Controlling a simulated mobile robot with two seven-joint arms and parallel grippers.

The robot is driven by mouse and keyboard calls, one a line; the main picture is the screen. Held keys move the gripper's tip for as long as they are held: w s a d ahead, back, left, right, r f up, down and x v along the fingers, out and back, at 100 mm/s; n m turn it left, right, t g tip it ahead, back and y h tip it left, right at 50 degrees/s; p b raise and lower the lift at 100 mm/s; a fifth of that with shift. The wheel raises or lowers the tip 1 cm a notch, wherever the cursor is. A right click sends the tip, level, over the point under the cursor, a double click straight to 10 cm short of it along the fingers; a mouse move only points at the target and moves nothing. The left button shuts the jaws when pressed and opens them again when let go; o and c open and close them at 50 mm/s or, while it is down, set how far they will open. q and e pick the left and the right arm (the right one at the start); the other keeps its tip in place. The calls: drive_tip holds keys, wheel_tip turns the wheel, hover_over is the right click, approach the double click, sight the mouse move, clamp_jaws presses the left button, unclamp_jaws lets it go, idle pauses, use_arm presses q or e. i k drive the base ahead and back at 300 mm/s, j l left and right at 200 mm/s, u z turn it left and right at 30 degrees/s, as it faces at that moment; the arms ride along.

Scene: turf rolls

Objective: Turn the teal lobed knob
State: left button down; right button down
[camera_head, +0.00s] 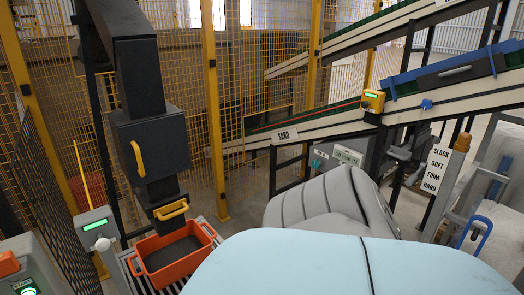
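A small teal shape (317,163), perhaps the lobed knob, shows on the dark frame under the lower conveyor, left of a small white label plate. It is too small for me to make out lobes or its turned position. A brighter blue knob-like part (426,104) sits on the side rail of the lower conveyor at the right. Neither of my grippers is in view. Pale blue and grey parts of my own arm fill the bottom middle and hide what lies behind them.
An orange crate (136,263) with dark contents stands on rollers under a black chute with yellow handles (171,210). Sloping conveyors (330,126) cross the right. Yellow mesh fencing (260,80) lies behind.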

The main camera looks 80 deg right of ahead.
sight(316, 165)
drive_tip(key=z, duration=3.2)
